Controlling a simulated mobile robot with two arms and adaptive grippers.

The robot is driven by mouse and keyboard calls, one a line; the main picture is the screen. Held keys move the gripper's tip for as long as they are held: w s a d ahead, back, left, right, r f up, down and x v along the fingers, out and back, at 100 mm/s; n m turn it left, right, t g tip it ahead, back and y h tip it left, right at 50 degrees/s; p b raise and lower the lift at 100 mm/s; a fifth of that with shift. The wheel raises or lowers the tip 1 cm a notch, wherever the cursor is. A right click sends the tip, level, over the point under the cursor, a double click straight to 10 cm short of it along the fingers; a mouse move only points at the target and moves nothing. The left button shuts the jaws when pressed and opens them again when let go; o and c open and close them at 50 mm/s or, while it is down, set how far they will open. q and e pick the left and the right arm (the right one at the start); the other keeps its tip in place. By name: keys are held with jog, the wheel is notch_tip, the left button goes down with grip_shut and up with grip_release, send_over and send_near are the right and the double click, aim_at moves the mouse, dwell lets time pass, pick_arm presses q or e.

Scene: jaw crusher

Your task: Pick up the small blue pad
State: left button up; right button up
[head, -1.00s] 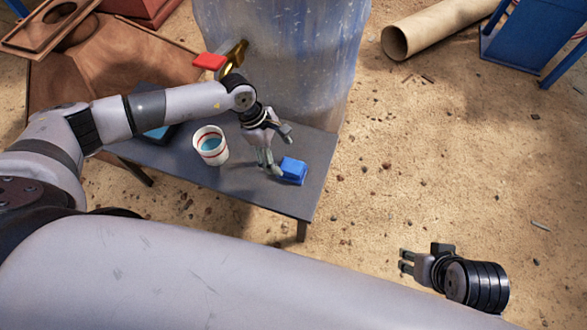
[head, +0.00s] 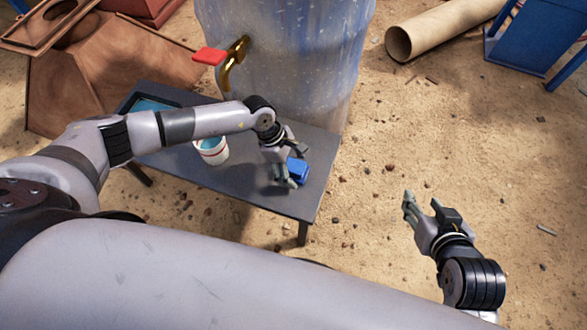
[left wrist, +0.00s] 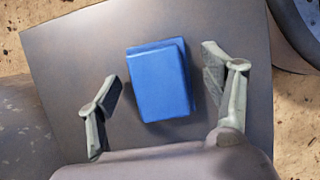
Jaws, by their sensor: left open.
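The small blue pad (head: 299,170) lies on the dark grey table near its right edge. In the left wrist view the pad (left wrist: 160,80) sits between the two open fingers, slightly tilted, with a gap on each side. My left gripper (head: 286,181) is open and low over the table beside the pad, partly covering it in the head view. Its fingers also show in the left wrist view (left wrist: 160,93). It holds nothing. My right gripper (head: 421,202) is out over the sandy ground, right of the table, with its fingers apart and nothing between them.
The table (head: 240,192) also bears a white cup (head: 213,152), partly behind my left arm, and a dark tray (head: 150,104) with a blue inside. A large barrel (head: 290,60) with a red-handled tap (head: 209,56) stands behind. Open sand lies to the right.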

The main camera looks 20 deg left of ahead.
pick_arm(q)
jog(key=c, duration=1.3)
